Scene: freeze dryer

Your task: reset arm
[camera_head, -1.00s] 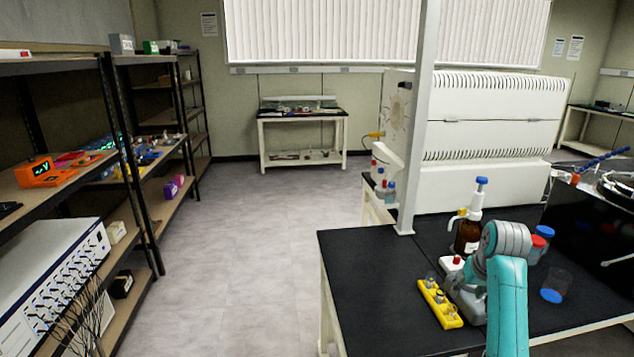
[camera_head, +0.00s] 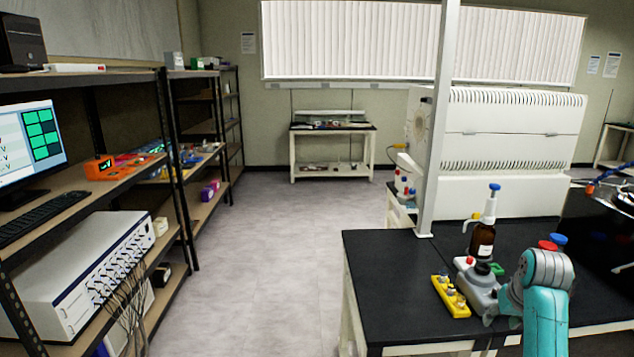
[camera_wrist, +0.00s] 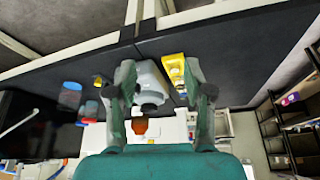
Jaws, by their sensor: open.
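My gripper (camera_wrist: 158,70) shows in the wrist view with its two fingers spread apart and nothing held between them. A grey-white rounded device (camera_wrist: 151,84) shows in the gap between the fingers; whether they touch it cannot be told. In the head view, my teal and grey arm reaches over the right part of the black bench (camera_head: 390,262). Its end is low beside the grey device (camera_head: 480,288), and the fingers are hard to make out there.
A yellow rack (camera_head: 451,297) and a brown pump bottle (camera_head: 482,240) stand close to my arm. Blue-capped and red-capped containers (camera_head: 557,239) show behind it. A white post (camera_head: 438,130) rises from the bench. Shelves (camera_head: 178,195) stand left; the floor (camera_head: 270,240) between is clear.

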